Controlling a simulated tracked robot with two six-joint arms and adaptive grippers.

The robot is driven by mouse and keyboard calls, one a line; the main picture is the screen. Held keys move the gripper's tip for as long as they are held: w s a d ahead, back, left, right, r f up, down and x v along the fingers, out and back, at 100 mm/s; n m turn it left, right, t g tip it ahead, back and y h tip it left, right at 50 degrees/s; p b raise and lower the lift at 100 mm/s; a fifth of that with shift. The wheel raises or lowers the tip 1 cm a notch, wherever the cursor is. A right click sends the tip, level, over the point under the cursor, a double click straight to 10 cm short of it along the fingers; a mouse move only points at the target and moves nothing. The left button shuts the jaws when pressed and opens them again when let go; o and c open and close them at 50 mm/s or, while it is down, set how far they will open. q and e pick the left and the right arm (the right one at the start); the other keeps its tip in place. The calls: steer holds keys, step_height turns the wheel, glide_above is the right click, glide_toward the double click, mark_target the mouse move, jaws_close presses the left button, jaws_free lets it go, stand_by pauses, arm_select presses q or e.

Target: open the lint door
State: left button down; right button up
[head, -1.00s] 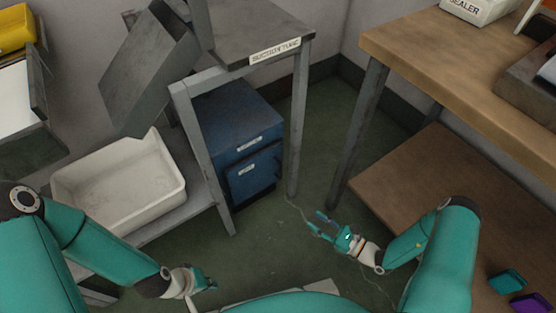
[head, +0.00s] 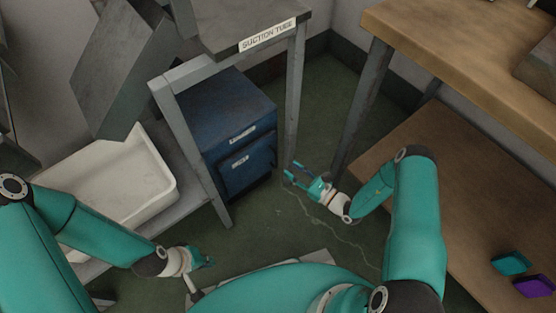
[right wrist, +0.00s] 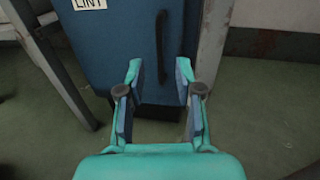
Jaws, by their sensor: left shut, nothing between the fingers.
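The blue cabinet (head: 225,110) stands on the floor under the suction tube table. Its lower front door (head: 250,172) bears a small white label and looks shut. In the right wrist view the blue door (right wrist: 115,50) carries a label reading LINT, partly cut off, and a dark upright handle (right wrist: 161,45). My right gripper (head: 290,175) is open and empty, in front of the cabinet and to its right. In the right wrist view its fingers (right wrist: 160,75) spread to either side below the handle, not closed on it. My left gripper (head: 208,260) is shut and empty, low at the left.
The table's grey legs (head: 291,110) stand close beside the cabinet. A white basin (head: 150,185) sits on a shelf at left. A wooden bench (head: 470,75) with a lower shelf (head: 430,190) is at right.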

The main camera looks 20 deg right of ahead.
steer(key=b+x, duration=0.1)
steer(key=x, duration=0.6)
steer(key=shift+a, duration=0.1)
jaws_close()
